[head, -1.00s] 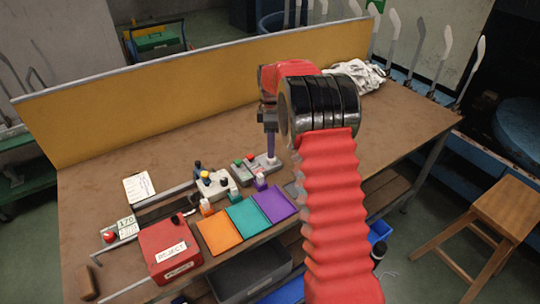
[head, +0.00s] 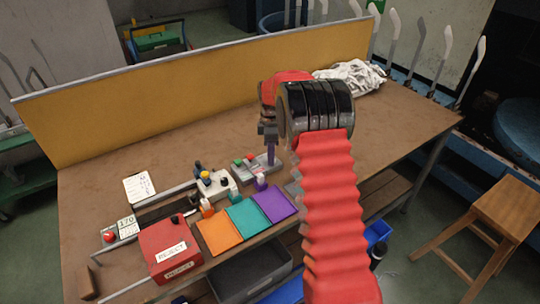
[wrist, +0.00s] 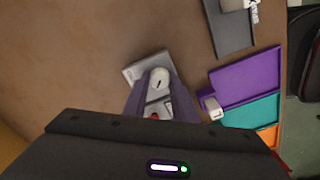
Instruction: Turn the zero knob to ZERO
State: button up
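The zero knob (wrist: 160,80) is a round off-white dial with a dark pointer mark, on a grey control box (wrist: 135,70). In the head view this box (head: 247,163) carries a red and a green button, and my arm's end hides the knob. My gripper (wrist: 159,74) has purple fingers and points down over the box. In the wrist view a gap shows between the fingers, with the knob between their tips. I cannot tell whether the fingers touch it. The pointer runs diagonally; no ZERO lettering is readable.
Purple (head: 273,203), teal (head: 247,217) and orange (head: 218,232) trays lie in front of the box. A red REJECT bin (head: 170,248) and a white device (head: 213,184) stand left. White cloth (head: 352,76) lies at the back. The bench's middle right is clear.

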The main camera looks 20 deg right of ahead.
jog(key=c, duration=0.5)
jog(key=shift+a, duration=0.25)
jog(key=shift+d, duration=0.2)
